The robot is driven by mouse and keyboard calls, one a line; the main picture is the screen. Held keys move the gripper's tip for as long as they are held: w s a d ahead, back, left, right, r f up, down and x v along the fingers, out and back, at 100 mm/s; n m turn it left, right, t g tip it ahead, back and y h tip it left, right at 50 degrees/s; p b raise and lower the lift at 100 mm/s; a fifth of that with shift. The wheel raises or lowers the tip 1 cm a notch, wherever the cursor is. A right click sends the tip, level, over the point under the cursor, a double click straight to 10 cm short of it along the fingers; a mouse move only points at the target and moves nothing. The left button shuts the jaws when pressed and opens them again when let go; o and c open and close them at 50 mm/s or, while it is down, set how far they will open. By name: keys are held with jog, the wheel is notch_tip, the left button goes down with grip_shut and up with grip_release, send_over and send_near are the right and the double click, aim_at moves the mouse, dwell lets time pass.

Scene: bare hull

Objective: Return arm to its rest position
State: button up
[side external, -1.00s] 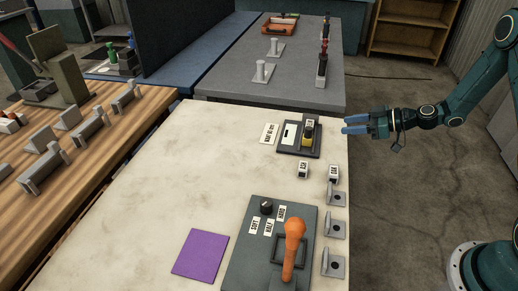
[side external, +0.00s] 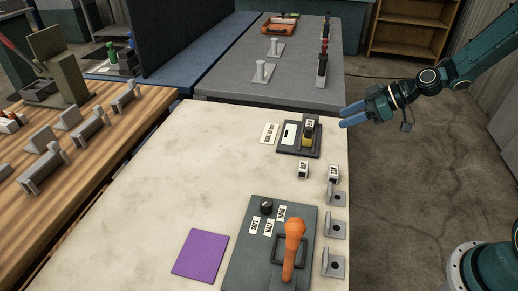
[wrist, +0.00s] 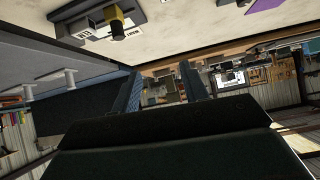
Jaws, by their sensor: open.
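My gripper (side external: 354,115) is at the right edge of the white-topped table (side external: 160,165) in the side external view, its blue fingers apart and pointing left. Nothing is held between them. The arm reaches in from the upper right, clear of the table's devices. In the wrist view the two fingers (wrist: 160,90) stand apart with only background between them. The black device with a yellow-and-black knob (side external: 308,132) is just left of the fingertips, apart from them. It also shows at the top of the wrist view (wrist: 117,24).
A dark control panel with an orange lever (side external: 293,245) and a purple square (side external: 200,255) are on the near part of the table. Grey brackets (side external: 334,227) line its right edge. A grey table (side external: 285,85) stands behind. Open floor (side external: 420,180) lies to the right.

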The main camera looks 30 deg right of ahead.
jog(key=s+a+r+m+h, duration=0.1)
jog(key=s+r+m+h, duration=0.1)
jog(key=s+r, duration=0.3)
jog(key=s+a+r+m+g+h, duration=0.1)
jog(key=s+a+r+m+h, duration=0.1)
jog(key=s, duration=1.1)
jog(key=s+a+r+m+g+h, duration=0.1)
jog(key=s+a+r+m+h, duration=0.1)
jog(key=s+r, duration=0.5)
jog(key=s+m+h, duration=0.1)
jog(key=s+m, duration=0.1)
jog(key=s, duration=0.1)
jog(key=shift+r, duration=0.3)
